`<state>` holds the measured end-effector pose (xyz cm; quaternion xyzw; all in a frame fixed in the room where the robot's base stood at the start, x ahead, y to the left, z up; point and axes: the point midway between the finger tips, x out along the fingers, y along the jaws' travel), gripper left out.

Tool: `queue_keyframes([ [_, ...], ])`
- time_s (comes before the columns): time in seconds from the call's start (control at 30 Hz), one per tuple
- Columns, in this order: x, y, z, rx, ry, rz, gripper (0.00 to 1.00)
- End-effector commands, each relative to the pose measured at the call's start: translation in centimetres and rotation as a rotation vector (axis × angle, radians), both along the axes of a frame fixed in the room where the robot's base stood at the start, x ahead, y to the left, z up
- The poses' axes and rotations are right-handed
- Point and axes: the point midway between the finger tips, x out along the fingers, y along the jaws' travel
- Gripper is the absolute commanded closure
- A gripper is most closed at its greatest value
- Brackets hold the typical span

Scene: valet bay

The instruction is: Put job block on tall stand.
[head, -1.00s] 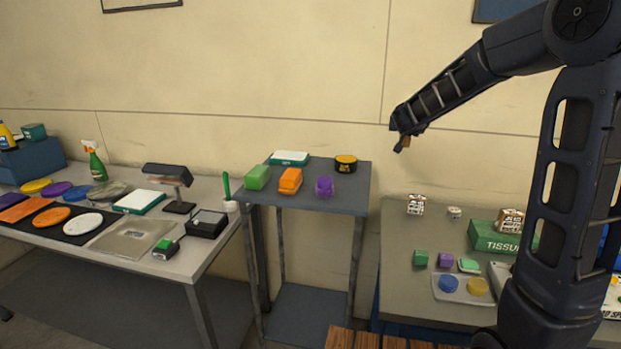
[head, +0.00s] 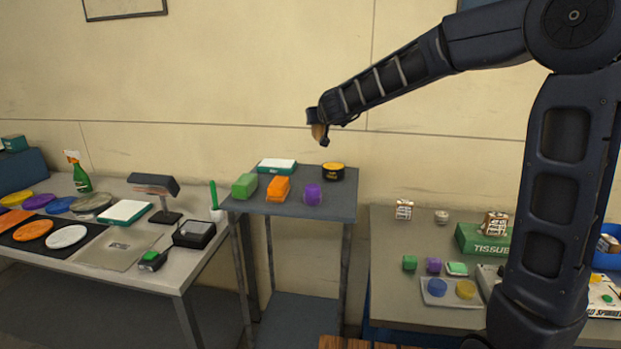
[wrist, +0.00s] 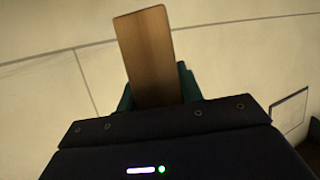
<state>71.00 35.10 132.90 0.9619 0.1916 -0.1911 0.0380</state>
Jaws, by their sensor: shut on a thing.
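My gripper (head: 323,138) is shut on a wooden block (head: 318,131), most likely the job block. In the wrist view the block (wrist: 148,55) is a plain brown slab standing out between the teal fingers (wrist: 158,88), slightly tilted. My gripper holds it in the air above the back right part of the tall stand (head: 335,207), apart from its top. The tall stand is a grey table with thin legs between two benches.
The stand's top bears a green block (head: 244,186), an orange block (head: 278,188), a purple item (head: 312,194), a white-and-green box (head: 277,166) and a black-and-yellow tin (head: 333,172). Its front right corner is bare. A lamp (head: 155,186) stands on the left bench.

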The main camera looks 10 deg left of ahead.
Motion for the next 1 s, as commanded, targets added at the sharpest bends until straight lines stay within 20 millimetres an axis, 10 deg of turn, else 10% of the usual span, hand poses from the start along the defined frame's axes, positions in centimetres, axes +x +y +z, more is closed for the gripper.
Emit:
queue_keyframes([
  [0.63, 0.1, -0.1, -12.0, -0.003, 0.004, -0.001, 0.93],
  [1.0, 0.0, -0.1, -14.9, 0.0, 0.002, -0.001, 0.93],
])
